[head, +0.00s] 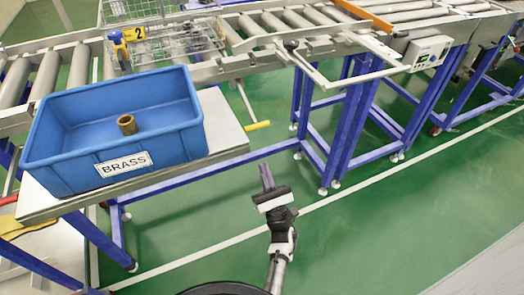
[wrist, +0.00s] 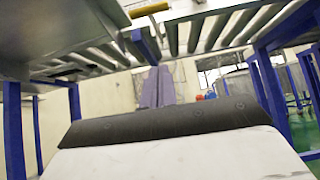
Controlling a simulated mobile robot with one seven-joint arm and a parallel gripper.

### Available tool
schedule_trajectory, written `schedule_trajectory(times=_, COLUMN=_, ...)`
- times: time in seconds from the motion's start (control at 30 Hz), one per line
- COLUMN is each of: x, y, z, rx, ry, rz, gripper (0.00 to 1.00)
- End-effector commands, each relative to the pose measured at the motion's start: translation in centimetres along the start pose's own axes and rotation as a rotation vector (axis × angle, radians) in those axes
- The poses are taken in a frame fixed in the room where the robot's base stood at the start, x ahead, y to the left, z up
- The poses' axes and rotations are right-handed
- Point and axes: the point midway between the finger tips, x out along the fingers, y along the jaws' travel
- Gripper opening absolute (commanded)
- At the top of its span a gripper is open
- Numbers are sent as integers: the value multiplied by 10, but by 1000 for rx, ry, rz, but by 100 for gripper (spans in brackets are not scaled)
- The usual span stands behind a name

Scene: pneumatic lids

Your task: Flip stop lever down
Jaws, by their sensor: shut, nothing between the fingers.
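A lever with a black knob (head: 290,45) sits at the conveyor's near edge in the head view, beside a pale metal frame. A yellow handle (head: 257,126) sticks out beside the small table's right edge. I cannot tell for certain which of these is the stop lever. My gripper (head: 265,168) is shut and empty, over the green floor in front of the conveyor, below and apart from both. Its fingers (wrist: 152,85) show together in the wrist view, pointing under the conveyor.
A blue bin (head: 185,137) labelled BRASS holds a brass ring (head: 127,124) on the small table at left. An orange bar (head: 362,14) crosses the rollers. A control box (head: 427,51) hangs at right. Blue legs (head: 355,125) stand ahead; the near floor is clear.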

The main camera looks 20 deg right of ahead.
Motion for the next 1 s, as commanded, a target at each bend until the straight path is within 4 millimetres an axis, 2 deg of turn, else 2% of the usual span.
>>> schedule_trajectory(times=0.47, x=100, y=1, z=4, rx=1, ry=-3, rz=3, gripper=0)
schedule_trajectory(times=0.7, x=104, y=0, z=33, rx=0, ry=-1, rz=0, gripper=0)
schedule_trajectory(times=1.0, x=103, y=0, z=40, rx=0, ry=-1, rz=0, gripper=0)
